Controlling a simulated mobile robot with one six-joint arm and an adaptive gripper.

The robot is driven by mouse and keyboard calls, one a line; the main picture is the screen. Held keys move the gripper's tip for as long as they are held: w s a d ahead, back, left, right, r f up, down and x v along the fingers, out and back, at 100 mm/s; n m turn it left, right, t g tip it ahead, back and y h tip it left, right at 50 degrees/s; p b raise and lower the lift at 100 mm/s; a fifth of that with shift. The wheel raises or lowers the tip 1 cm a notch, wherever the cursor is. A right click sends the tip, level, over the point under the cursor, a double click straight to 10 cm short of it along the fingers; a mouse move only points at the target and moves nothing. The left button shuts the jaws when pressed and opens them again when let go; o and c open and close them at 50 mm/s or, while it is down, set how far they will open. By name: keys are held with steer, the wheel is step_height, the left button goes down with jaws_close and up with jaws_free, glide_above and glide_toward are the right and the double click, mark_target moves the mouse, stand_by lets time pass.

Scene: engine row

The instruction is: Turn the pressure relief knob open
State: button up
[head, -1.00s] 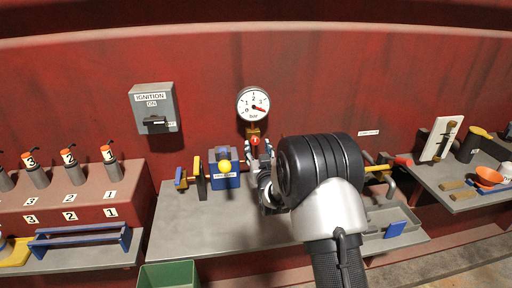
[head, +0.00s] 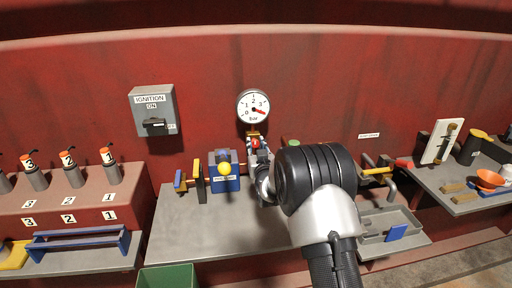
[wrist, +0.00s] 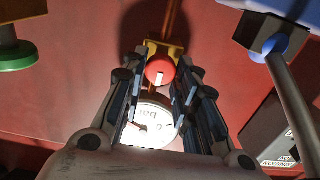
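The red round knob (head: 255,143), which I take to be the pressure relief knob, sits on a brass fitting (wrist: 176,51) just below the pressure gauge (head: 253,105). In the wrist view the knob (wrist: 160,69) shows between my fingers, with a pale mark on its face. My gripper (wrist: 163,80) is open, one finger on each side of the knob, with visible gaps. In the head view my gripper (head: 260,155) is just below and right of the knob, partly hidden by my arm. The gauge needle points toward 3.
A blue box with a yellow ball (head: 225,170) stands close left of my gripper. A green knob (wrist: 15,56) is on the other side. The ignition box (head: 154,110) is on the wall at left. The grey shelf (head: 210,222) has clear room in front.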

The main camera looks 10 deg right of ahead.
steer(key=c, duration=0.5)
steer(key=shift+o, duration=0.2)
steer(key=shift+n, duration=0.4)
steer(key=n, duration=0.2)
steer(key=shift+n, duration=0.4)
steer(key=n, duration=0.4)
steer(key=shift+a, duration=0.1)
steer(key=n, duration=0.6)
steer(key=shift+f, duration=0.1)
steer(key=n, duration=0.4)
steer(key=shift+n, duration=0.3)
